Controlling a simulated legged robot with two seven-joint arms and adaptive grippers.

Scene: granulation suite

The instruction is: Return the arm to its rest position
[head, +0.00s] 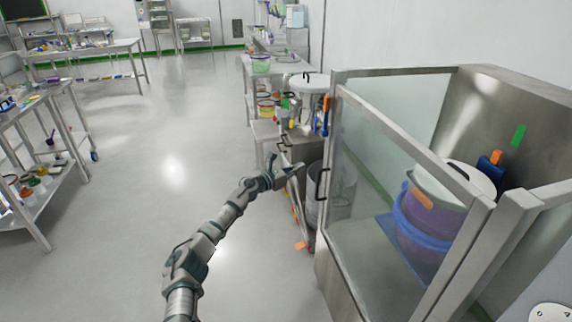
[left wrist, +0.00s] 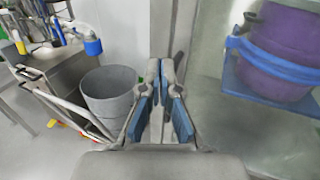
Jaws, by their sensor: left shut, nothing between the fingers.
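My left arm (head: 210,238) reaches up from the bottom of the head view, bent at its joints. My left gripper (head: 290,172) is held out in the air in front of the glass-sided booth's left edge. In the left wrist view the left gripper (left wrist: 160,105) shows its two blue-padded fingers, with nothing held between them. The fingers are shut. My right gripper does not show in either view.
The booth's glass panel (head: 385,190) stands close right of the gripper; a purple tub (head: 428,212) is inside. A grey bin (left wrist: 110,95) stands beside it. A steel cart (head: 300,145) is beyond. Open floor (head: 130,180) lies to the left.

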